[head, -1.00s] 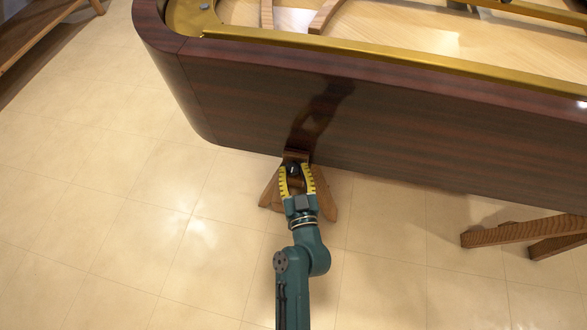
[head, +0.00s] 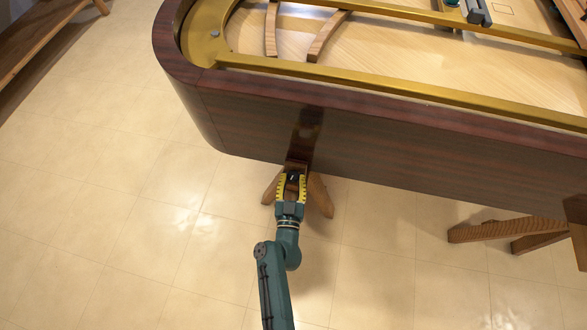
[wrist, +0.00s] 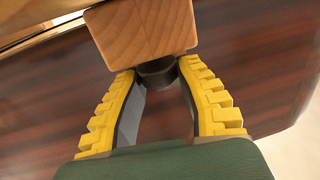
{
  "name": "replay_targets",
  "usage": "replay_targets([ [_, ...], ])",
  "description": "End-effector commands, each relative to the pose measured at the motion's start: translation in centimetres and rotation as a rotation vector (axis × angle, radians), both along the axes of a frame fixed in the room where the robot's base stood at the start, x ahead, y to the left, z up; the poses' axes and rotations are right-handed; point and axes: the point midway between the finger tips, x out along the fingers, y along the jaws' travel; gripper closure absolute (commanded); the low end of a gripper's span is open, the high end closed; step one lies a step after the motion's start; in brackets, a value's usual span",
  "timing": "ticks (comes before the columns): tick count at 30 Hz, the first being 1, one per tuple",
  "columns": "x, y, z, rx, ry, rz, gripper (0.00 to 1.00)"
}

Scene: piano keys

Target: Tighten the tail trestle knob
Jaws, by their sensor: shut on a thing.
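The tail trestle (head: 318,195) is a wooden stand under the near side of the dark, glossy piano case (head: 240,130). Its knob (head: 293,176) is small and black. In the wrist view the dark knob (wrist: 157,73) sits just below a light wooden block (wrist: 143,30) of the trestle. My gripper (head: 292,180) has yellow toothed fingers and is shut on the knob. In the wrist view the fingertips of my gripper (wrist: 158,75) touch the knob from both sides. The fingers hide part of the knob.
A gold frame (head: 400,88) and curved wooden ribs (head: 327,37) lie inside the case. Another wooden trestle (head: 500,231) stands at the right. A wooden bench (head: 45,40) is at the top left. The tiled floor (head: 110,220) is clear at the left.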

Motion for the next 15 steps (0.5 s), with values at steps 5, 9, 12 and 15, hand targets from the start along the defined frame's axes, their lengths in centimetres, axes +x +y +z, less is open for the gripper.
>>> replay_targets([
  [5, 0.2, 0.4, 0.8, 0.0, 0.001, -0.124, 1.0],
  [9, 0.3, 0.6, 0.2, 0.001, -0.002, -0.257, 1.0],
  [12, 0.4, 0.6, -0.1, 0.002, -0.003, -0.353, 1.0],
  [15, 0.4, 0.7, -0.4, 0.002, -0.004, -0.445, 1.0],
])
